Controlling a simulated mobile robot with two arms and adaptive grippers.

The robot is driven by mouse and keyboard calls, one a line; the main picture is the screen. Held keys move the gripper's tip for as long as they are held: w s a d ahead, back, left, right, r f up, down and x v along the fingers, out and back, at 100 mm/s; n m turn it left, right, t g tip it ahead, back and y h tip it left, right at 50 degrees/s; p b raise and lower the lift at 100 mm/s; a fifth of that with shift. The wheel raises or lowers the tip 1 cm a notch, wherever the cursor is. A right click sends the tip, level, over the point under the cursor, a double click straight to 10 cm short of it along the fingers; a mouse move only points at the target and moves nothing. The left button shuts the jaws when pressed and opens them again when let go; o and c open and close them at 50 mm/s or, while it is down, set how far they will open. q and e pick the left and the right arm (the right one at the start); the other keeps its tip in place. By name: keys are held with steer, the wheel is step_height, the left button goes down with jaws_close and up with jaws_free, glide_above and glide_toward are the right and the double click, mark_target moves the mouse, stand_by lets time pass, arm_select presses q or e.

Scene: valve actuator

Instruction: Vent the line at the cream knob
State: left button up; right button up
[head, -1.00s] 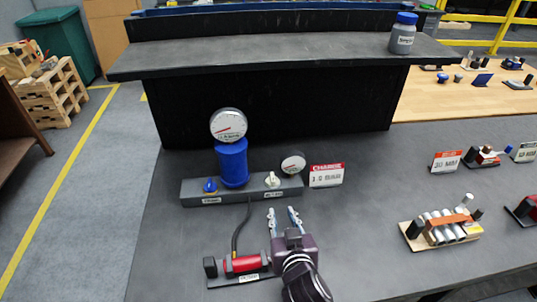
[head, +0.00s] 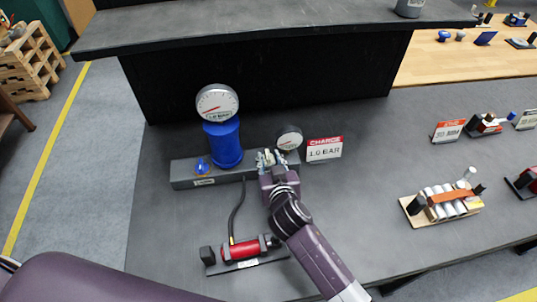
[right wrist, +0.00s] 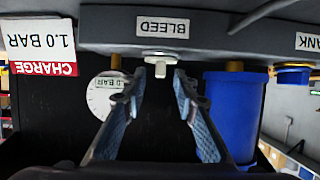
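A blue tank (head: 223,143) carries a large gauge (head: 217,102). A smaller gauge (head: 289,138) stands behind the gripper. My left gripper is out of view.
A blue knob (head: 202,167) is at the manifold's left. A red hand pump (head: 240,250) with a hose lies in front. A CHARGE 1.0 BAR sign (head: 324,148) stands at the right. A board with silver cylinders (head: 446,202) is farther right; bench between is clear.

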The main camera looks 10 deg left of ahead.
steer(key=shift+w+a+f, duration=0.2)
steer(key=shift+w+a, duration=0.05)
steer(key=shift+w, duration=0.3)
steer(key=shift+c, duration=0.9)
jaws_close()
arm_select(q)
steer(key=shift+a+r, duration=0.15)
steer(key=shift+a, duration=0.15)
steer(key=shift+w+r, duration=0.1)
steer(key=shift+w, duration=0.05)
